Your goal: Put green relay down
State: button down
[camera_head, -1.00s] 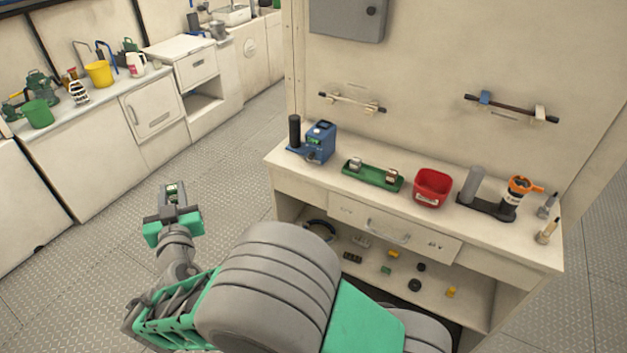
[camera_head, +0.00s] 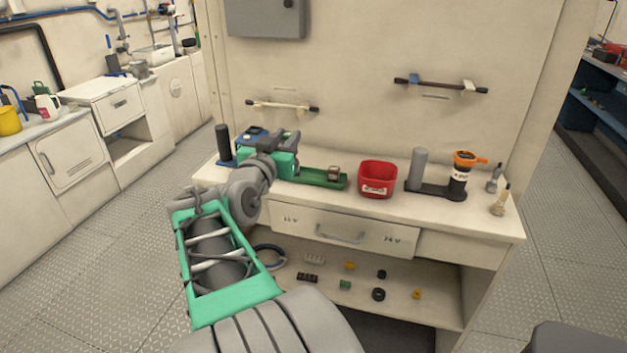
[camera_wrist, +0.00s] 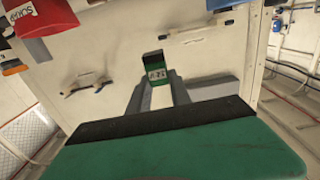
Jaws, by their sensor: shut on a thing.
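My gripper (camera_head: 282,138) is above the left part of the workbench, beside the blue device and over the left end of the green tray (camera_head: 318,178). It is shut on the green relay (camera_wrist: 157,70), a small block with a green labelled face, seen between the fingers in the wrist view. In the head view the relay cannot be made out behind the gripper. One small metallic-looking item (camera_head: 334,173) sits in the right part of the tray. The gripper hides the tray's left end.
The blue device (camera_head: 250,136) stands left of the gripper, partly hidden. A red bin (camera_head: 378,178) stands right of the tray, then a black stand with a grey cylinder (camera_head: 418,168) and an orange-topped container (camera_head: 460,176). Loose parts lie on the shelf below. A drawer (camera_head: 342,233) is shut.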

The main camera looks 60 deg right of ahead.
jog(key=s+a, duration=0.2)
jog(key=s, duration=0.6)
send_over(311, 169)
jog(key=s+a, duration=0.2)
jog(key=a, duration=0.2)
notch_tip(311, 169, down, 11)
jog(key=shift+r, duration=0.15)
notch_tip(311, 169, down, 3)
jog(key=shift+r, duration=0.15)
jog(key=shift+f, duration=0.25)
jog(key=c, duration=1.6)
grip_release()
jog(key=shift+c, duration=0.2)
jog(key=o, duration=0.5)
jog(key=shift+c, duration=0.2)
jog(key=shift+r, duration=0.1)
